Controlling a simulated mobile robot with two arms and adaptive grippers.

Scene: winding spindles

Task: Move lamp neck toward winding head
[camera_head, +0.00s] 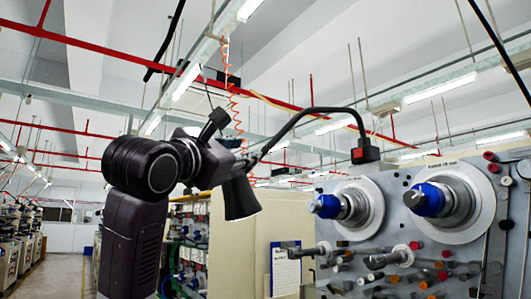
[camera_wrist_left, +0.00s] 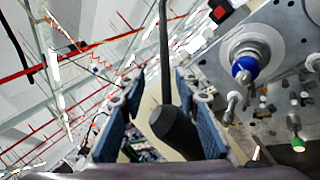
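The black lamp neck (camera_head: 310,110) arches up and right from my left gripper. My left gripper (camera_head: 238,160) is at the neck's lower end. In the left wrist view my left gripper (camera_wrist_left: 158,88) has its blue-padded fingers apart. Winding heads with blue tips (camera_head: 327,206) (camera_head: 428,199) stand on white discs. My right gripper is not in view.
A grey machine panel (camera_head: 400,235) with several small pegs and rollers fills the right. A cream cabinet side (camera_head: 235,250) with a posted sheet (camera_head: 286,268) stands below the gripper. An orange coiled hose (camera_head: 235,105) hangs behind the arm. An aisle (camera_head: 55,278) lies at the left.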

